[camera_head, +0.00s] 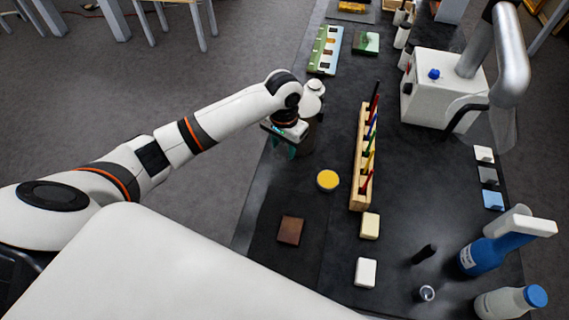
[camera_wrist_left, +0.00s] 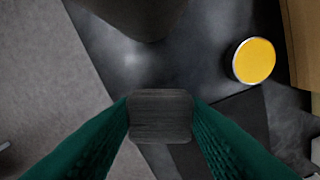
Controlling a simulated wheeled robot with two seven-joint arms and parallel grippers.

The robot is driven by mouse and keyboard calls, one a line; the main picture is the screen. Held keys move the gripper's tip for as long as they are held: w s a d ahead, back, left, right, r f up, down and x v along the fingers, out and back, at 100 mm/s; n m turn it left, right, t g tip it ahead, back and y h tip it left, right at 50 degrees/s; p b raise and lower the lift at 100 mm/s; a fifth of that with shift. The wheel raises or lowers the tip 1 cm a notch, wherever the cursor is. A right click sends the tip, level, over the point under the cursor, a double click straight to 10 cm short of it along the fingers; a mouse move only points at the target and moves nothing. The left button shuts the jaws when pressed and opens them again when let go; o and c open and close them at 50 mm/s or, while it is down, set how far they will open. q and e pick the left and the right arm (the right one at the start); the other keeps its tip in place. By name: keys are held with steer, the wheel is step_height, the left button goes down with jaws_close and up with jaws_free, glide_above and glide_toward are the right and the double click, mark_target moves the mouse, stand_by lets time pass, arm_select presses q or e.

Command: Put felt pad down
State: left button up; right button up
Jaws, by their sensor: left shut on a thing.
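The felt pad (camera_wrist_left: 160,116) is a dark grey block between the green fingers in the left wrist view. My left gripper (camera_wrist_left: 160,122) is shut on it. In the head view my left gripper (camera_head: 291,150) is over the left edge of the dark bench, and the pad is hidden there. In the wrist view, bench surface and grey floor show beyond the pad. I cannot tell how high the pad is above the bench. My right gripper is not in view.
A round yellow tin (camera_head: 328,180) and a brown block (camera_head: 291,230) are nearer on the bench (camera_head: 335,285). A wooden rack (camera_head: 357,185) of coloured tools stands right of the tin. Bottles (camera_head: 482,257) stand front right.

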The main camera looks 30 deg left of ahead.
mark_target(283, 160)
arm_select(q)
steer(key=f, duration=0.1)
steer(key=s+f, duration=0.1)
steer(key=f, duration=0.2)
steer(key=shift+s+d+p, duration=0.25)
steer(key=shift+p, duration=0.15)
steer(key=f, duration=0.2)
steer(key=shift+w+a+f, duration=0.1)
steer(key=shift+w+f, duration=0.15)
steer(key=shift+f, duration=0.6)
steer(key=o, duration=0.9)
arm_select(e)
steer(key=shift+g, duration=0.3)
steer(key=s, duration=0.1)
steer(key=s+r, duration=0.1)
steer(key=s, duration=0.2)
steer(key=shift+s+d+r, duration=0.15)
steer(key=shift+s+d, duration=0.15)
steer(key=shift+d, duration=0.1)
